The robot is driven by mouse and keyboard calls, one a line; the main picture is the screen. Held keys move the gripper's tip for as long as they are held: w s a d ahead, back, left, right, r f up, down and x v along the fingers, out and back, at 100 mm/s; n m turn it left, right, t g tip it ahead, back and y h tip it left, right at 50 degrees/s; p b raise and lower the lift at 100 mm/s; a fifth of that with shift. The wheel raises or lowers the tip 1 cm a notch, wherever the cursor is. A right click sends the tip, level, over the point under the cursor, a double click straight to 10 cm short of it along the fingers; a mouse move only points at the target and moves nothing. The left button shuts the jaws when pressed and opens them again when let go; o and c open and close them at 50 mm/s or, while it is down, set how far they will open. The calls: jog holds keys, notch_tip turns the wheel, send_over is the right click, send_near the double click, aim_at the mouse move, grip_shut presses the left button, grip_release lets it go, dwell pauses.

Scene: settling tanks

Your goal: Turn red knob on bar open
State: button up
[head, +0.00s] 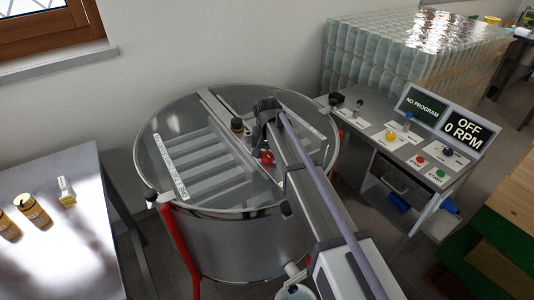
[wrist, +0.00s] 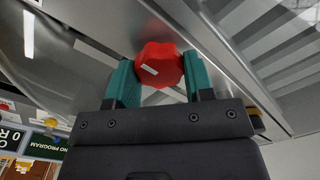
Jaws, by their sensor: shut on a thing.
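The red knob (head: 267,157) sits on the metal bar (head: 228,130) that crosses the top of the round steel tank (head: 230,238). In the wrist view the knob (wrist: 160,65) is lobed, with a small white mark on its face. My gripper (head: 265,150) reaches over the tank lid to the knob. In the wrist view its two green fingers (wrist: 160,78) stand on either side of the knob, shut on it. My arm hides part of the lid and bar in the head view.
A dark round knob (head: 237,125) stands on the bar near my gripper. A control panel (head: 410,145) with buttons and displays reading "NO PROGRAM" and "OFF 0 RPM" is at right. Stacked jars (head: 400,50) stand behind. A steel table (head: 45,185) with jars (head: 33,210) is at left.

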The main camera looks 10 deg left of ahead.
aim_at(267, 155)
jog(key=o, duration=0.9)
notch_tip(267, 155, up, 11)
jog(key=p, duration=1.1)
jog(key=shift+f, duration=0.1)
